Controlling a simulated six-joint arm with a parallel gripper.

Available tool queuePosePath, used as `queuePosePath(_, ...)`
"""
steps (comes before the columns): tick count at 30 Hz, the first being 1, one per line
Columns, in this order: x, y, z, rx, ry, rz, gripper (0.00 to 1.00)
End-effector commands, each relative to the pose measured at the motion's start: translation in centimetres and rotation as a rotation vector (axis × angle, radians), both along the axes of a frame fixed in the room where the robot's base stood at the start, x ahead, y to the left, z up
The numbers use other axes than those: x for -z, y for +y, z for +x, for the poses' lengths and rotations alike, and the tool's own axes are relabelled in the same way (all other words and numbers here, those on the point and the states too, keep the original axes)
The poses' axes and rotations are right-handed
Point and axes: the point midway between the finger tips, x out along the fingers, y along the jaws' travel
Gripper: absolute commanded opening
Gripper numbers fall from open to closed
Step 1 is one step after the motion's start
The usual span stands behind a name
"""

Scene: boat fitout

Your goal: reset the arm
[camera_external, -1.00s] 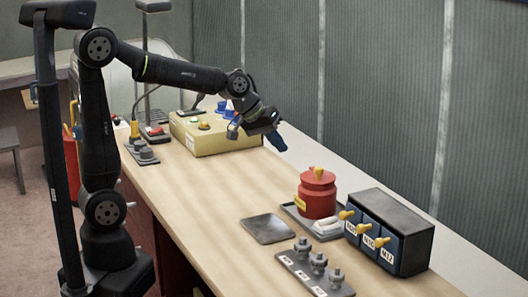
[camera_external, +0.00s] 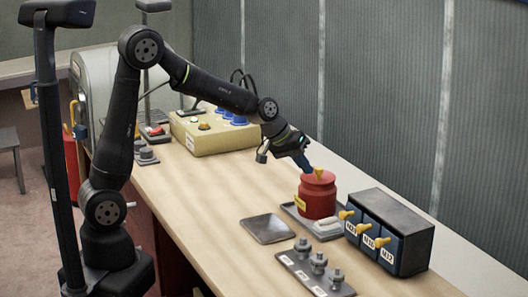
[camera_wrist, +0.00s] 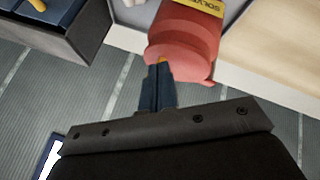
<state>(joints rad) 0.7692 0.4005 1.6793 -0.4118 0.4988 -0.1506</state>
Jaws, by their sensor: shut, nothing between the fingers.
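My gripper (camera_external: 305,165) is shut and empty. In the external view its fingertips are just up and left of the yellow knob (camera_external: 319,173) on top of the red canister (camera_external: 317,195). In the wrist view my gripper (camera_wrist: 159,72) points at the red canister (camera_wrist: 185,40), and its fingertips overlap the knob, of which only a bit of yellow shows. I cannot tell whether they touch. The canister stands upright on a grey tray (camera_external: 294,211) with a yellow label on its side.
A dark box (camera_external: 405,222) with blue drawer fronts and yellow knobs stands right of the canister. A flat grey plate (camera_external: 267,228) and a rack of metal fittings (camera_external: 318,265) lie in front. A yellow control box (camera_external: 215,138) is farther back. The left middle of the bench (camera_external: 205,200) is clear.

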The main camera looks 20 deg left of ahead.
Motion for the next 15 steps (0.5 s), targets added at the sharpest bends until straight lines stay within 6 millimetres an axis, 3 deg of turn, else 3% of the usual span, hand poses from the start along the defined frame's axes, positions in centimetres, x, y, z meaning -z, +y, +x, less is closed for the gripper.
queuePosePath(15,0.04,-0.81,0.33,0.000,-0.001,0.000,0.00)
